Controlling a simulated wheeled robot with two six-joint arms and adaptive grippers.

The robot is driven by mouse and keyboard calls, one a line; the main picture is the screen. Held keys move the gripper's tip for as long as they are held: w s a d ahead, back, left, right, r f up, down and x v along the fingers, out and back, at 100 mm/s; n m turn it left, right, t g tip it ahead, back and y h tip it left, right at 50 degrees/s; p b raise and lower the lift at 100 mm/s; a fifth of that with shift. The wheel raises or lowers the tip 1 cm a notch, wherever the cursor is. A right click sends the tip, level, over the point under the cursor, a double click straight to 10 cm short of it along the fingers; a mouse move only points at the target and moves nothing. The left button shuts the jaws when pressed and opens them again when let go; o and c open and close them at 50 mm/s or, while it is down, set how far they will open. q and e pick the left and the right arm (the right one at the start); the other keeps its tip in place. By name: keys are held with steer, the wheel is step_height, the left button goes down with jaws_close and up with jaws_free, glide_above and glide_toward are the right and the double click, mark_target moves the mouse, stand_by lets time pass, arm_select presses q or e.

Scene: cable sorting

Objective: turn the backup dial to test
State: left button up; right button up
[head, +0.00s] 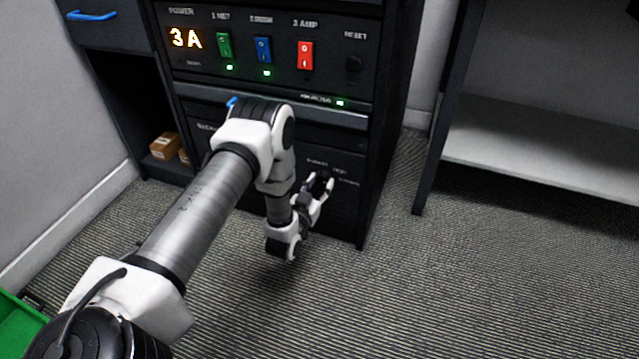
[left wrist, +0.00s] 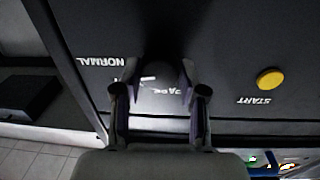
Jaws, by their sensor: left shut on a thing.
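The backup dial (left wrist: 165,74) is a dark round knob on the dark lower panel, dim in the left wrist view. My left gripper (left wrist: 160,84) is shut on it, one finger on each side. The left wrist picture shows the lettering upside down: NORMAL (left wrist: 101,61) is readable, and other labels by the dial are partly hidden by the fingers. A small white mark shows beside the knob; the exact setting is unclear. In the head view my left gripper (head: 321,186) reaches the lower right of the cabinet front, mostly covering the dial. My right gripper is not in view.
A yellow button (left wrist: 270,79) marked START sits on the same panel. Above, the cabinet has a 3 A display (head: 186,39) and green (head: 224,46), blue (head: 263,50) and red (head: 305,55) switches. A shelf unit (head: 540,135) stands right; carpet between is clear.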

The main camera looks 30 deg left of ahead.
arm_select(q)
steer(key=n, duration=0.3)
steer(key=shift+p, duration=0.35)
steer(key=shift+n, duration=2.1)
steer(key=o, duration=1.1)
steer(key=shift+o, duration=0.2)
steer(key=s+d, duration=0.1)
steer(key=s, duration=0.6)
steer(key=shift+s+d+f, duration=0.15)
steer(key=shift+d+f, duration=0.05)
steer(key=shift+d, duration=0.05)
